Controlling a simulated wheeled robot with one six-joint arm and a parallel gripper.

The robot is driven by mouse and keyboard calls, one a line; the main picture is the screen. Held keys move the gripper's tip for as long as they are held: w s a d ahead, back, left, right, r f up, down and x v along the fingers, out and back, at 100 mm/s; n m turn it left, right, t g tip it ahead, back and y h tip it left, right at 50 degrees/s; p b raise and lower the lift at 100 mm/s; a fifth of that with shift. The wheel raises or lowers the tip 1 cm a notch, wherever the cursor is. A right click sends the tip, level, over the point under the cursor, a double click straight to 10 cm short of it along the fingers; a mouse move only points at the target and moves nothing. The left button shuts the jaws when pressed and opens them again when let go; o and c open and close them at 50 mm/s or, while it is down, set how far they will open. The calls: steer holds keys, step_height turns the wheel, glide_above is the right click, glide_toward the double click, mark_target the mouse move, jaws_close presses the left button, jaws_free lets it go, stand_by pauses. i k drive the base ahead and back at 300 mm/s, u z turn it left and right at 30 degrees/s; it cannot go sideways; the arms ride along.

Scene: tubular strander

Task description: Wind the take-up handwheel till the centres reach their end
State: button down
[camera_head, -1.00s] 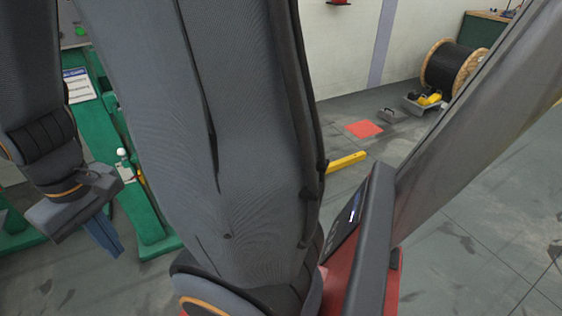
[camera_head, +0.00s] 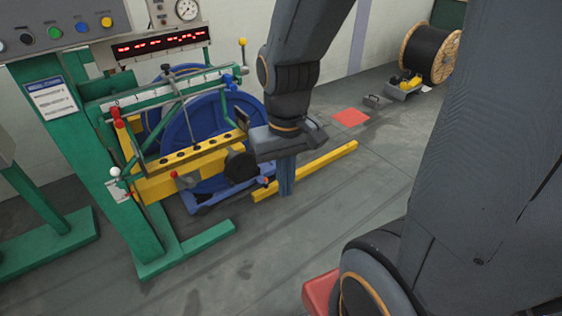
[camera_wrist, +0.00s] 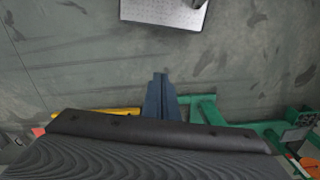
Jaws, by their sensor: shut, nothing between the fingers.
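The take-up stand (camera_head: 150,215) is a green frame holding a large blue reel (camera_head: 205,120), at the left of the head view. A dark round part (camera_head: 240,168) sits low in front of the reel; I cannot tell whether it is the handwheel. The centres cannot be made out. My gripper (camera_head: 286,190) points down, its blue fingers together and empty, in front of the reel and right of the dark round part. It touches nothing that I can see. In the wrist view the shut fingers (camera_wrist: 160,82) are above the floor.
A yellow bar (camera_head: 325,165) lies on the floor behind my gripper. Levers with white (camera_head: 115,172) and yellow (camera_head: 243,42) balls stick out from the stand. A black cable drum (camera_head: 430,52) and red floor patch (camera_head: 351,117) lie farther back.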

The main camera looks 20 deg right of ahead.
mark_target(241, 166)
steer(key=z, duration=1.9)
steer(key=k, duration=0.75)
steer(key=u, duration=1.2)
steer(key=i, duration=0.45)
steer(key=z, duration=0.05)
